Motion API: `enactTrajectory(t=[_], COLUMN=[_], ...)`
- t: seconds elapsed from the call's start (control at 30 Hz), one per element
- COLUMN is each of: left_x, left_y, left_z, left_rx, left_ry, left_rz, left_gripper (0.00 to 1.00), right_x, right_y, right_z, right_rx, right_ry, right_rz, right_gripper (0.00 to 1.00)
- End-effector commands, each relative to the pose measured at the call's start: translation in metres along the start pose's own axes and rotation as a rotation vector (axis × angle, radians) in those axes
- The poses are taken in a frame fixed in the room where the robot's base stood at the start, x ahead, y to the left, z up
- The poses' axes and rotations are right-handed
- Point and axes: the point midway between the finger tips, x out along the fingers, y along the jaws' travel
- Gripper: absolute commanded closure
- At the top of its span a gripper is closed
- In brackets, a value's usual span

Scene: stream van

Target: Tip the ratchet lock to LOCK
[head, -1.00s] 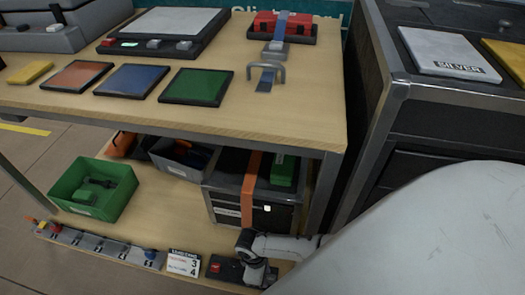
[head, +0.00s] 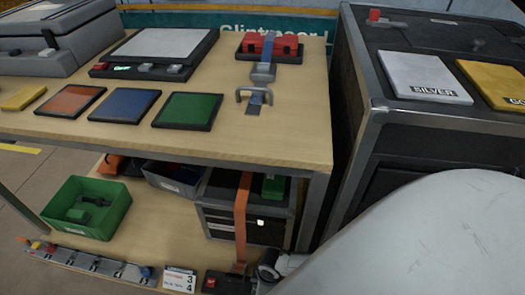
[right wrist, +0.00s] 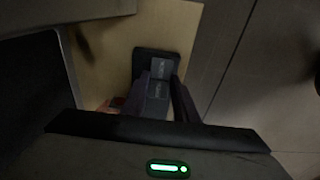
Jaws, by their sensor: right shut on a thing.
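The ratchet is a dark base with a red part (head: 211,283) at the front of the lower shelf, at the bottom edge of the head view. An orange strap (head: 241,215) runs down over a dark crate to it. My right gripper (right wrist: 158,98) is shut on a dark lever-like piece (right wrist: 158,80) with small pale lettering that I cannot read. In the head view my grey right wrist (head: 277,265) is beside the ratchet and its fingertips are hidden. Which way the lock is tipped cannot be told. My left gripper is not in view.
A white card with numbers (head: 180,279) and a rail with coloured knobs (head: 95,263) lie left of the ratchet. A green bin (head: 88,208) stands behind them. The tabletop (head: 285,125) overhangs the shelf. A dark cabinet (head: 375,135) stands at the right.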

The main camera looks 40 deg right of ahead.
Motion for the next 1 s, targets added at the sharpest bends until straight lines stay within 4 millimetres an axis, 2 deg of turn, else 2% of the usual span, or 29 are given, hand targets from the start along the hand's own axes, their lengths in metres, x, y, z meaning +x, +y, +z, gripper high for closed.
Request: enactTrajectory(t=[0.03,0.1,0.13,0.47,0.67,0.8,1.0], left_x=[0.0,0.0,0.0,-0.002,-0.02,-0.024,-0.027], left_y=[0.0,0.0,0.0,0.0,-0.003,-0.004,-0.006], left_z=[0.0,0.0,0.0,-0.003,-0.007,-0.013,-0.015], left_rx=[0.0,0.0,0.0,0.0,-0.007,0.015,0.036], left_ry=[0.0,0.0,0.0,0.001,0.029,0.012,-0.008], left_rz=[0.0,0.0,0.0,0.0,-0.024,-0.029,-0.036], left_gripper=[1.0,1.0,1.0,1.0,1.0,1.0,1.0], right_x=[0.0,0.0,0.0,-0.004,-0.038,-0.067,-0.096], right_y=[0.0,0.0,0.0,0.0,0.001,0.0,0.001], right_z=[-0.001,-0.001,-0.001,-0.001,-0.001,-0.001,-0.001], right_rx=[0.0,0.0,0.0,0.0,0.0,-0.002,0.0], right_ry=[0.003,0.002,0.002,0.001,0.001,0.002,0.001], right_rz=[0.001,0.001,0.001,0.0,0.002,0.001,0.001], right_gripper=[0.68,0.57,0.55,0.55,0.55,0.55,0.55])
